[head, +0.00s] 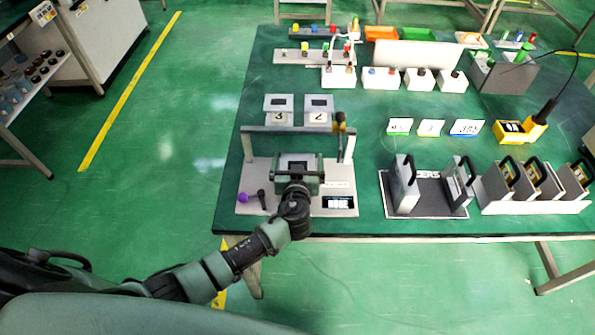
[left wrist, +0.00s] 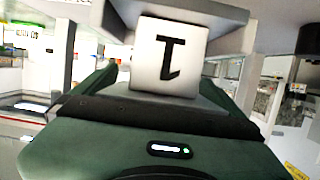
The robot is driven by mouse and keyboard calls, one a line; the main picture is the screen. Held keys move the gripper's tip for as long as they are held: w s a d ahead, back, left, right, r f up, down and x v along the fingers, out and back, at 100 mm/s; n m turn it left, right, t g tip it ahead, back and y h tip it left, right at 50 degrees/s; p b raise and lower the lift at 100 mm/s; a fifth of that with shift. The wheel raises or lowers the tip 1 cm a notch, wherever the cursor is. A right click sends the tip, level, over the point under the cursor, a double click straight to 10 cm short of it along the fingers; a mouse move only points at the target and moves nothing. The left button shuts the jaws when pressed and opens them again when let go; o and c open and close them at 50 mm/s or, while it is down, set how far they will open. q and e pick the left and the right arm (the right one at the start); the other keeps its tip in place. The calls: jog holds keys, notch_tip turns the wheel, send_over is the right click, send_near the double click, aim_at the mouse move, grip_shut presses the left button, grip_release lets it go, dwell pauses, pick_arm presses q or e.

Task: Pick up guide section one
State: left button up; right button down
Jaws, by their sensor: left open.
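Guide section one (left wrist: 170,55) shows in the left wrist view as a grey piece with a white face marked "1", close in front of my left gripper (left wrist: 168,85). The dark green fingers stand apart on either side of its lower part. In the head view my left gripper (head: 298,168) is over the grey fixture plate at the table's front left, and a grey top (head: 297,164) shows between its fingers. Contact between fingers and piece cannot be told. My right gripper is not in view.
Guide sections marked "3" (head: 279,108) and "2" (head: 318,109) stand behind the fixture's grey crossbar (head: 268,130). A purple knob (head: 242,197) and a black one (head: 261,197) are left of my arm. Handled modules (head: 404,183) stand to the right.

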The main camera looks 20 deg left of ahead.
pick_arm(q)
jog(key=shift+w, duration=0.1)
jog(key=c, duration=1.5)
jog(key=shift+c, duration=1.4)
jog(key=shift+r, duration=0.1)
